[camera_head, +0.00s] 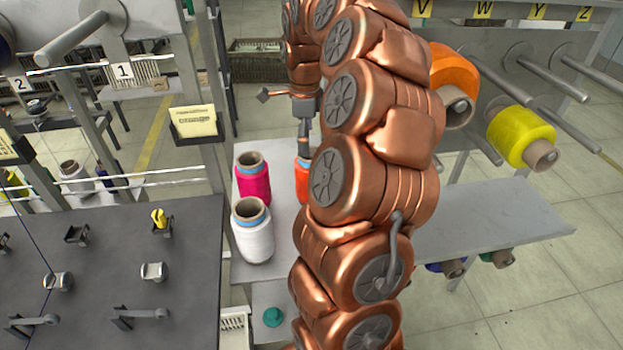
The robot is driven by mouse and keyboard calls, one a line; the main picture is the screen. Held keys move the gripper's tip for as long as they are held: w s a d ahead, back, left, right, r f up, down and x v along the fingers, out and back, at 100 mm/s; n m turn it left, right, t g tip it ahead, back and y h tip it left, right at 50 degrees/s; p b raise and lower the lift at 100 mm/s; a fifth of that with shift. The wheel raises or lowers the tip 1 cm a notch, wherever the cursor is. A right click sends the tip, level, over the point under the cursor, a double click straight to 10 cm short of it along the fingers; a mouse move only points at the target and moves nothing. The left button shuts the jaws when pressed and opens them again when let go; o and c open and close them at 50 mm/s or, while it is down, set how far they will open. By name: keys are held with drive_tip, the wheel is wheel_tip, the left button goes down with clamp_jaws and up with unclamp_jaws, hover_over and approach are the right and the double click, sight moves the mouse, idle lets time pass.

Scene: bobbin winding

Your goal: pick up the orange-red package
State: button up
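An orange-red package (301,182) stands upright on the grey table, mostly hidden behind my copper-coloured arm; only its left side shows. My gripper (304,146) points down from above, with its grey fingers at the top of this package. The fingers look narrow from this side, and whether they grip the package or are apart cannot be told. A magenta package (253,181) and a white package (251,232) stand upright to its left on the same table (285,235).
An orange package (456,72) and a yellow package (520,136) sit on pegs of the rack at right. The dark winding bench (110,270) is at lower left. The table's right part (490,215) is clear. A metal post (212,110) stands left of my gripper.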

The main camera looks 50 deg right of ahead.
wheel_tip(320, 180, down, 8)
drive_tip(key=d+m+p, duration=0.1)
drive_tip(key=p, duration=0.2)
drive_tip(key=shift+s+d, duration=0.2)
drive_tip(key=shift+s, duration=0.05)
drive_tip(key=shift+f, duration=0.1)
drive_tip(key=c, duration=1.5)
